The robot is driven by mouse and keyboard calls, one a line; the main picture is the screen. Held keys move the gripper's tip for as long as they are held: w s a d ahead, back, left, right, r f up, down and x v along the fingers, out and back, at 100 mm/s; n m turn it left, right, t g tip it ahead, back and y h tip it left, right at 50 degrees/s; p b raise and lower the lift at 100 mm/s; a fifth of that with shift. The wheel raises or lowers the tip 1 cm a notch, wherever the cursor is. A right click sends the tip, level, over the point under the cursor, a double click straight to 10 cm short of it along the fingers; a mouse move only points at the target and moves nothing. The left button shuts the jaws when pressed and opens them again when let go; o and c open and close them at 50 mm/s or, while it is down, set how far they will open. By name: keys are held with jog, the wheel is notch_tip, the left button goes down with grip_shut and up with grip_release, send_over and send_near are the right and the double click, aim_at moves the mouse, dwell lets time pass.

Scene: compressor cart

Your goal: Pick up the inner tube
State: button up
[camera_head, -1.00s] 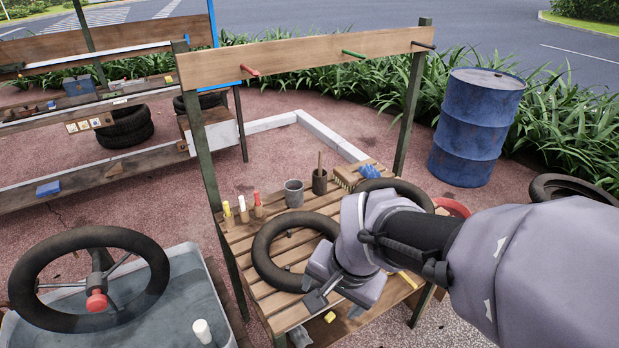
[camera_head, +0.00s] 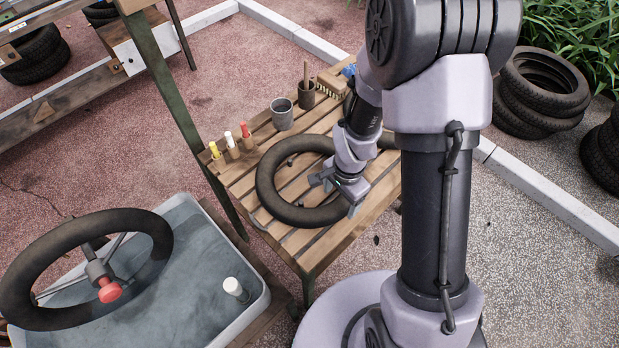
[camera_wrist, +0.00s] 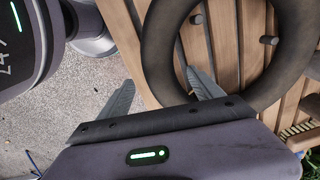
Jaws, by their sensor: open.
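The inner tube, a black ring (camera_head: 268,192), lies flat on a slatted wooden table (camera_head: 236,178). My gripper (camera_head: 337,194) is open and empty, over the ring's right side in the head view. In the wrist view, the tube (camera_wrist: 160,40) passes between my two spread fingers (camera_wrist: 160,80), one on each side of its rim. I cannot tell how far the fingertips are above the slats. My wrist hides part of the ring's right side in the head view.
Small bottles (camera_head: 231,145), a grey cup (camera_head: 282,114) and a dark pot (camera_head: 306,95) stand along the table's back. A second black ring (camera_head: 60,262) sits over a water tub (camera_head: 258,295) at the left. A post (camera_head: 160,90) rises behind the table. Tyres (camera_head: 540,92) lie at the right.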

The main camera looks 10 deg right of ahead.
aim_at(338, 204)
notch_tip(338, 204, down, 5)
jog(key=shift+w+a+f+b, duration=0.1)
jog(key=shift+b, duration=1.05)
jog(key=shift+c, duration=0.7)
jog(key=shift+r, duration=0.2)
jog(key=c, duration=1.2)
